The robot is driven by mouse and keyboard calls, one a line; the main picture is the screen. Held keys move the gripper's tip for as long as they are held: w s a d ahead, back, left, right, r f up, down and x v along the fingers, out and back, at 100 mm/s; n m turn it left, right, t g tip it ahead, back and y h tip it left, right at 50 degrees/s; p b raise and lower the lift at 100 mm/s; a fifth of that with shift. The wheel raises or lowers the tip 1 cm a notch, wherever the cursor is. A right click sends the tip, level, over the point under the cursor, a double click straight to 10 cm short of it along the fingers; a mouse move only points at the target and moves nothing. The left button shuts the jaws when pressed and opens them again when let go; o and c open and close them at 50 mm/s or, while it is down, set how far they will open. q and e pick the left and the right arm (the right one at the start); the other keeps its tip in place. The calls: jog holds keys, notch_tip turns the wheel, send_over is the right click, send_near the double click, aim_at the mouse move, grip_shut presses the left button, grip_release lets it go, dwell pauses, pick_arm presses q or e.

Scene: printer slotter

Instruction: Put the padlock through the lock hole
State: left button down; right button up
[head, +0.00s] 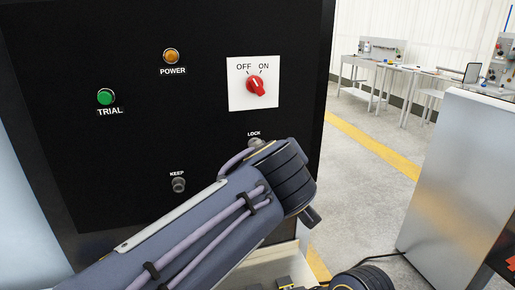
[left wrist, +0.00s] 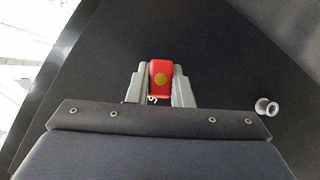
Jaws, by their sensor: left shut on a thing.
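A red padlock body (left wrist: 161,78) with a round yellow-brown spot sits between the two grey fingers of my left gripper (left wrist: 160,88) in the left wrist view. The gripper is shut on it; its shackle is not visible. In the head view my left arm covers the lower middle and hides the gripper and padlock. The metal lock hole fitting (head: 256,142) shows under the LOCK label, just above my wrist and partly covered. A similar fitting (head: 178,185) is under KEEP. One metal fitting (left wrist: 266,107) shows right of the gripper in the left wrist view; I cannot tell which.
The black panel (head: 110,45) carries an orange POWER lamp (head: 171,56), a green TRIAL button (head: 105,97) and a red knob (head: 256,86) on a white OFF/ON plate. A metal cabinet (head: 455,170) stands at right. Floor between is open.

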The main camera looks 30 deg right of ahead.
pick_arm(q)
jog(key=shift+w, duration=0.1)
jog(key=c, duration=1.2)
grip_release()
